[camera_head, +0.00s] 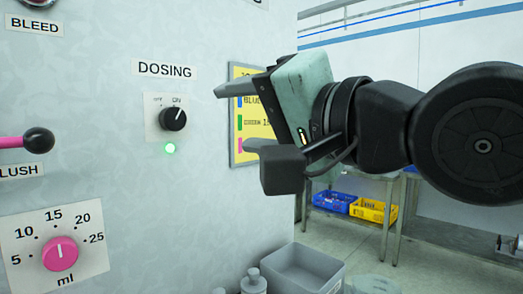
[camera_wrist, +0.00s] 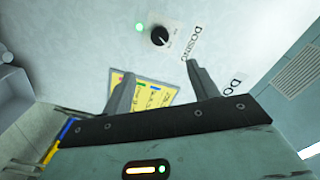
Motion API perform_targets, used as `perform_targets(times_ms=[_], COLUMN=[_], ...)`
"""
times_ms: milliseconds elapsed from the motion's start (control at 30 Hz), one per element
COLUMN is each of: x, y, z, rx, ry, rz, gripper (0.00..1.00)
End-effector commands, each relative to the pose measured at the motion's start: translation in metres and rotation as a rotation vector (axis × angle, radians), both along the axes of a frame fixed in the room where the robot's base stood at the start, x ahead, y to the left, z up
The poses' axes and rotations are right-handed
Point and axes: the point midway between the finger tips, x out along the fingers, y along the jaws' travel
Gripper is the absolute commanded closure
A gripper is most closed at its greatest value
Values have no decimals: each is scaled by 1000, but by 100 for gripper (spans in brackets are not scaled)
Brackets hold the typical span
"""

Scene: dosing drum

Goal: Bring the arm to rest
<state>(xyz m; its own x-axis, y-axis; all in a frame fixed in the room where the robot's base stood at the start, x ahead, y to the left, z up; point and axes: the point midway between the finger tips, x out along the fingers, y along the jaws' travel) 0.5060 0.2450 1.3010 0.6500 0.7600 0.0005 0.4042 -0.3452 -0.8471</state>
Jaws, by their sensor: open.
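My gripper (camera_head: 232,118) is open and empty in the head view, its two grey fingers pointing left toward the panel. It is right of the black dosing knob (camera_head: 173,118) and apart from it. The knob's pointer is turned toward the ON side, and a green light (camera_head: 170,148) glows below it. In the wrist view my two fingers (camera_wrist: 158,85) stand apart with nothing between them, and the knob (camera_wrist: 160,36) shows beyond them. My gripper partly hides a yellow card (camera_head: 236,140) on the panel.
A pink dial (camera_head: 60,254) marked in ml and a pink lever with a black ball (camera_head: 38,141) are on the panel's left. A grey bin (camera_head: 305,270) and white bottles (camera_head: 253,282) stand below. Blue (camera_head: 333,202) and yellow (camera_head: 374,210) crates sit behind, by a bench.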

Motion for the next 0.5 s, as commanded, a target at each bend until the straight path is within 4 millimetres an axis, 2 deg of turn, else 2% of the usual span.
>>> perform_targets(times_ms=[67,167,267,333,400,500], x=[2,9,14,9,-4,-33], y=[-1,-8,-26,-45,-70,-107], z=[-6,-34,-86,-131,-174,-223], rx=[-29,-155,-399,-616,-833,-1104], ry=[6,33,84,134,194,281], rz=[-7,-30,-42,-17,45,189], gripper=[41,41,41,41,41,41])
